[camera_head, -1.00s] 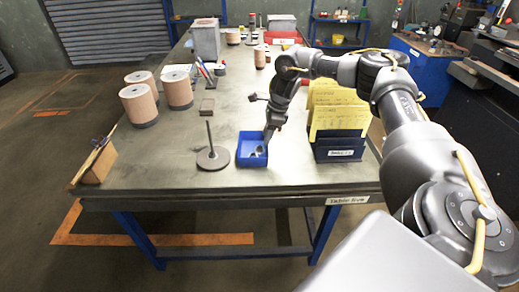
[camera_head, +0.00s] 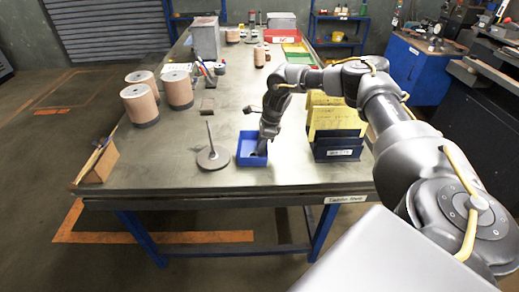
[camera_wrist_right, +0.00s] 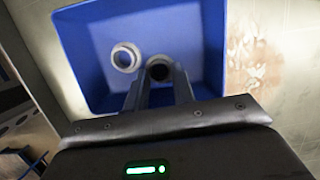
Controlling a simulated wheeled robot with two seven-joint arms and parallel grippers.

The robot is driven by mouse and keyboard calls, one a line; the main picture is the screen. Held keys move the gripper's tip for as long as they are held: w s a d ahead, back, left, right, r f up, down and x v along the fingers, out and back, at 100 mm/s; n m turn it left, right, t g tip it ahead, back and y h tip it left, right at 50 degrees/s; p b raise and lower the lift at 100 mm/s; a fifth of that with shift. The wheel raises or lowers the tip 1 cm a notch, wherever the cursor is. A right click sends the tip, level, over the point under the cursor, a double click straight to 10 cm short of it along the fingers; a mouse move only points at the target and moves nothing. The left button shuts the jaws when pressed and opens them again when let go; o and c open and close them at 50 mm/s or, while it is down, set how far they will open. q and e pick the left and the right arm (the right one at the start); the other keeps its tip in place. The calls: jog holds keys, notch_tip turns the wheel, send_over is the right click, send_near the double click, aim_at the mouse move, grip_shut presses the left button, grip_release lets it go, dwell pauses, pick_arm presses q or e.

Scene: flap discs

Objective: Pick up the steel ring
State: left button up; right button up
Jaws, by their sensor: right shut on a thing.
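A blue bin (camera_head: 250,161) stands on the table, and its inside fills much of the right wrist view (camera_wrist_right: 85,48). My right gripper (camera_wrist_right: 158,77) reaches down into it. Its two fingers are close together and shut on a small round thing (camera_wrist_right: 158,71) with a dark middle, which appears to be the steel ring. The fingers partly hide it. A second ring (camera_wrist_right: 125,56), pale and separate, lies on the bin floor just left of the fingers. In the head view my right gripper (camera_head: 258,150) hides most of the bin's contents. My left gripper is not in view.
A dark round base with an upright rod (camera_head: 212,157) stands left of the bin. Yellow sheets in a dark holder (camera_head: 338,125) stand close on the right. Large tan rolls (camera_head: 139,108) stand at the left. The table front (camera_head: 200,186) is clear.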

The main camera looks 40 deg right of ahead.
dwell(0.3)
jog(key=shift+r, duration=0.3)
notch_tip(320, 180, up, 2)
jog(key=shift+w+r, duration=0.1)
jog(key=s+r+b, duration=0.1)
jog(key=s+r, duration=0.1)
jog(key=s+a+r+b, duration=0.1)
jog(key=s+r, duration=0.1)
jog(key=r, duration=0.1)
jog(key=shift+s+r, duration=0.3)
jog(key=shift+s, duration=0.05)
jog(key=s+a+r, duration=0.2)
jog(key=s+r, duration=0.2)
jog(key=s, duration=0.5)
jog(key=shift+a+r+b, duration=0.25)
jog(key=shift+a+b, duration=0.1)
